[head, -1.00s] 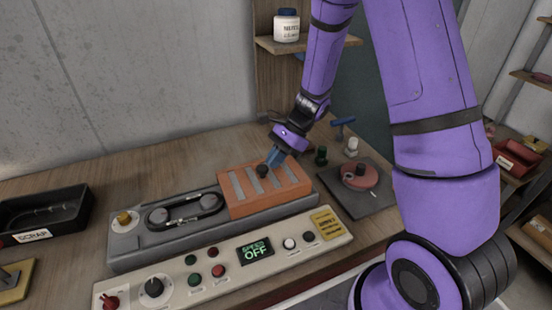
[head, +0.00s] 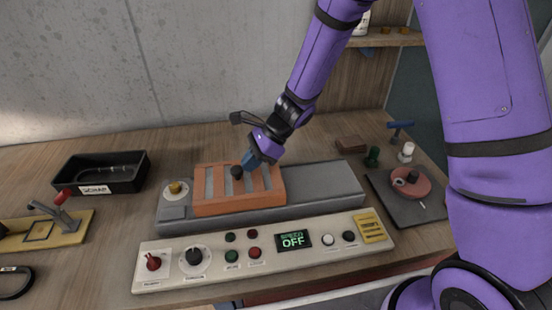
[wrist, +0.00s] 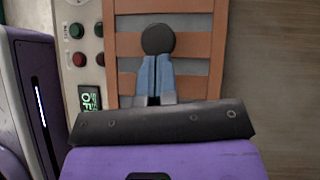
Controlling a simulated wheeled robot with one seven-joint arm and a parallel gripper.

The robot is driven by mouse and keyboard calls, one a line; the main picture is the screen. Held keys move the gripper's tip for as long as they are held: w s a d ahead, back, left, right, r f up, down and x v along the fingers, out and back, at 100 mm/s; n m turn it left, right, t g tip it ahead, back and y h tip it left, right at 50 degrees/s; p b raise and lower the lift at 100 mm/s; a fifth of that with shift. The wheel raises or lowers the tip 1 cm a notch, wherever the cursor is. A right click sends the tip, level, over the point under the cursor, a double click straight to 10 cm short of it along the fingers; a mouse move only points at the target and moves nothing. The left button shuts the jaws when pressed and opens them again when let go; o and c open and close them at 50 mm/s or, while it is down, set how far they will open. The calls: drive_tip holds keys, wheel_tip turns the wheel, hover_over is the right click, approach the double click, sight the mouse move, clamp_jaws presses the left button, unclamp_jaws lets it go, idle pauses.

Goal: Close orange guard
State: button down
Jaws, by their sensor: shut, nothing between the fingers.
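The orange slotted guard (head: 208,206) lies on the left part of the grey machine bed (head: 330,186), over the place where the belt loop was seen. It carries a dark round knob (head: 237,172). My gripper (head: 248,163) is shut and empty, with its blue fingertips right beside the knob on its right. In the wrist view the shut blue fingers (wrist: 156,75) point at the dark knob (wrist: 158,39), with the orange guard (wrist: 192,83) beneath. I cannot tell whether the fingers touch the knob. The belt loop is hidden under the guard.
A control panel (head: 210,265) with a display reading OFF runs along the front of the machine. A black scrap bin (head: 100,172) and a lever on a yellow base (head: 62,226) stand left; a red round part (head: 410,184) lies right.

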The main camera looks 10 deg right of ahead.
drive_tip(key=shift+a, duration=1.3)
drive_tip(key=shift+s, duration=0.1)
drive_tip(key=d, duration=0.3)
drive_tip(key=w+d+r, duration=0.1)
drive_tip(key=shift+d, duration=0.35)
drive_tip(key=s+d+r+n+h, duration=0.1)
drive_tip(key=s+d+r+n, duration=0.1)
drive_tip(key=d+r, duration=0.4)
drive_tip(key=s+d+r+n, duration=0.15)
drive_tip(key=d+r, duration=0.25)
drive_tip(key=r, duration=0.5)
drive_tip(key=s+d+r+n+t+h, duration=0.3)
drive_tip(key=s+d+r+n, duration=0.3)
drive_tip(key=s+d, duration=0.2)
drive_tip(key=s+d+r+n+t+h, duration=0.3)
drive_tip(key=s+d+r+n, duration=0.3)
drive_tip(key=s, duration=0.6)
drive_tip(key=shift+s+d+r+n+h, duration=0.4)
drive_tip(key=shift+d+r+h, duration=0.1)
drive_tip(key=shift+d, duration=0.35)
